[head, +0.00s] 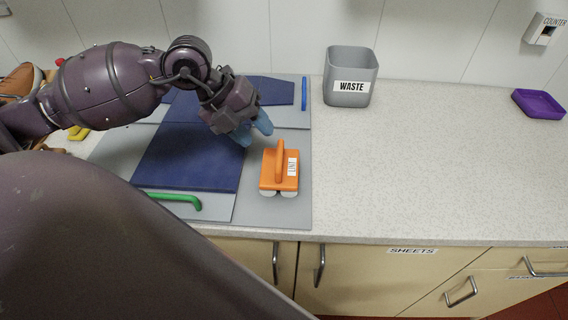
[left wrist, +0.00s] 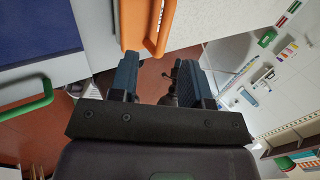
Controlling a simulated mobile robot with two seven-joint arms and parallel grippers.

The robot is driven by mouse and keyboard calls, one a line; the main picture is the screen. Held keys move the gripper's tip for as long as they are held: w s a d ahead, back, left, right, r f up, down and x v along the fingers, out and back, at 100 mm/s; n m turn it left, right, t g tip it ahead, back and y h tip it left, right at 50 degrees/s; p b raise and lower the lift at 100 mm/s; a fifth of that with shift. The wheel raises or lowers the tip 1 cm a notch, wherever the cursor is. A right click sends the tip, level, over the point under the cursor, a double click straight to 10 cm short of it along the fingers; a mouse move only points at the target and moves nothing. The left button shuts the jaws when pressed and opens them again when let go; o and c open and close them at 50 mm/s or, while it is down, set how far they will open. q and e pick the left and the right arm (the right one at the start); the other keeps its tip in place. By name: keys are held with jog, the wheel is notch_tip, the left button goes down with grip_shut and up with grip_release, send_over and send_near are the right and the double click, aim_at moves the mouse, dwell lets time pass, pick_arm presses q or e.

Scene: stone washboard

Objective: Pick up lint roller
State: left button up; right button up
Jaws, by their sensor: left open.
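The lint roller (head: 269,181) is an orange block with a raised handle and a white label. It lies on the right part of a grey board on the counter. My left gripper (head: 256,133) is above the board, just behind and left of the roller. In the left wrist view my left gripper (left wrist: 163,78) is open and empty, its two blue fingers apart. Part of the orange roller (left wrist: 131,25) and its handle (left wrist: 163,22) show just beyond the fingers, apart from them. My right gripper is not in view.
A dark blue sheet (head: 180,165) covers much of the grey board (head: 275,212). A green handle (head: 180,199) and a blue bar (head: 304,93) are on it. A grey waste bin (head: 350,62) and a purple tray (head: 538,104) stand right. The counter between is clear.

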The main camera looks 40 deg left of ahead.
aim_at(278, 151)
pick_arm(q)
jog(key=shift+b+x, duration=0.5)
jog(key=shift+x, duration=3.6)
jog(key=shift+w+d+r, duration=0.1)
jog(key=shift+w+r, duration=0.05)
jog(key=shift+w, duration=0.05)
grip_shut()
